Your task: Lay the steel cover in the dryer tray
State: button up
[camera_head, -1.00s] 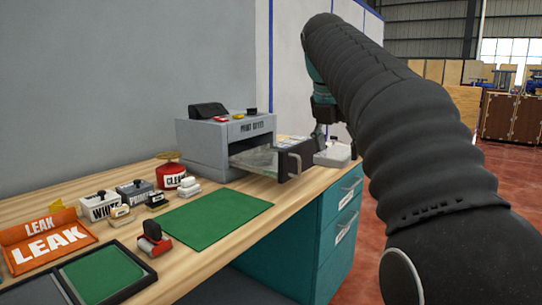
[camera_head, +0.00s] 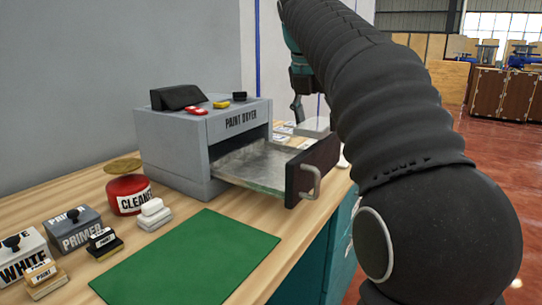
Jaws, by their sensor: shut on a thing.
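The paint dryer (camera_head: 205,135) is a grey box on the wooden bench. Its tray (camera_head: 262,165) is pulled out towards the right, with a dark front (camera_head: 312,172) and a metal handle. The tray floor looks pale and shiny, and no separate cover can be made out on it. My gripper (camera_head: 298,108) is beyond the tray, by the dryer's far right corner, small and partly hidden by my arm. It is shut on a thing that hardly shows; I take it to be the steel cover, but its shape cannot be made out.
A pale block (camera_head: 312,126) stands on the bench behind the tray. A red cleaner tin (camera_head: 127,195), a primer box (camera_head: 75,231), a white-labelled box (camera_head: 22,255) and small stamps stand at left. A green mat (camera_head: 190,262) lies bare in front. The bench edge runs along the right.

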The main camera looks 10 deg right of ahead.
send_over(276, 165)
jog(key=a, duration=0.1)
jog(key=f, duration=0.4)
jog(key=s+f, duration=0.1)
jog(key=f, duration=0.1)
jog(key=shift+f+b, duration=0.2)
jog(key=shift+b, duration=0.15)
jog(key=shift+f+b, duration=0.75)
jog(key=shift+f, duration=1.25)
jog(key=shift+f, duration=0.1)
jog(key=o, duration=1.2)
jog(key=shift+p+v, duration=1.25)
jog(key=shift+v, duration=4.85)
jog(key=shift+w, duration=0.15)
